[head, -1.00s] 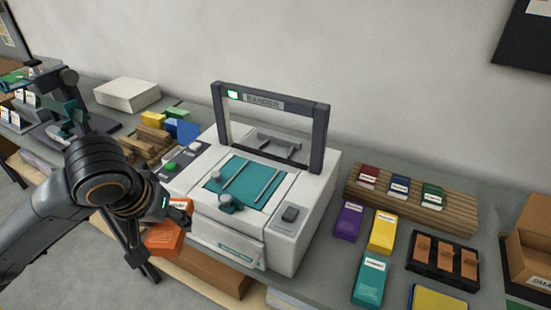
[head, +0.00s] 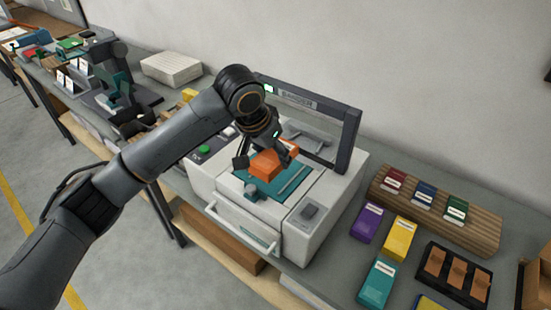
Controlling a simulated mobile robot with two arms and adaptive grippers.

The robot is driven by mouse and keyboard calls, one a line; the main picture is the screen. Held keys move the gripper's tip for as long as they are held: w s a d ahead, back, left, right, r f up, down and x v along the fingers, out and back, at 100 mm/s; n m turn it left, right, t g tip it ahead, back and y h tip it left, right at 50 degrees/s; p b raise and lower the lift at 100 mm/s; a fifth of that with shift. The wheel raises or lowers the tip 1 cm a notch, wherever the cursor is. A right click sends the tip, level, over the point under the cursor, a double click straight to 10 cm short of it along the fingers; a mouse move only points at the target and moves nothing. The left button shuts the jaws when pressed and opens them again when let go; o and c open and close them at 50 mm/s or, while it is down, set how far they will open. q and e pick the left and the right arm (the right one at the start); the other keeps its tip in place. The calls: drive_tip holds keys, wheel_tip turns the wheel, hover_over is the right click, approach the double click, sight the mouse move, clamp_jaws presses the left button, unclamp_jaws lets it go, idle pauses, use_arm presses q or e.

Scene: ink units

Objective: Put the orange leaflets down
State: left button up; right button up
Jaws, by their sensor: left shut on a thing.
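The orange leaflets (head: 267,164) form a small block over the teal bed (head: 262,187) of the white bander machine (head: 232,211). My left gripper (head: 267,153) is shut on them, coming from above and the left. I cannot tell whether the block touches the bed or hangs just above it. The dark arch (head: 348,138) of the bander stands just behind and to the right of the gripper. My left arm hides part of the machine's control panel. My right gripper is not in view.
Right of the machine, a wooden rack (head: 425,212) holds red, blue and green packs. Purple (head: 368,222), yellow (head: 399,239) and teal (head: 377,284) packs lie before it, beside a black tray (head: 430,267). A white paper stack (head: 171,68) lies at the back left.

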sight(272, 152)
use_arm(q)
drive_tip(key=shift+w+d+f, duration=0.2)
drive_tip(key=shift+w+f, duration=0.75)
drive_tip(key=shift+f, duration=0.25)
drive_tip(key=f+p, duration=0.2)
drive_tip(key=f, duration=0.1)
drive_tip(key=shift+w, duration=0.2)
drive_tip(key=shift+f, duration=0.4)
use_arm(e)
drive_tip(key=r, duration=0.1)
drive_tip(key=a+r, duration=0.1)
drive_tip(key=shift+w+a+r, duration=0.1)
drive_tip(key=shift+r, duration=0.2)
use_arm(q)
drive_tip(key=o, duration=1.3)
drive_tip(key=shift+c, duration=0.2)
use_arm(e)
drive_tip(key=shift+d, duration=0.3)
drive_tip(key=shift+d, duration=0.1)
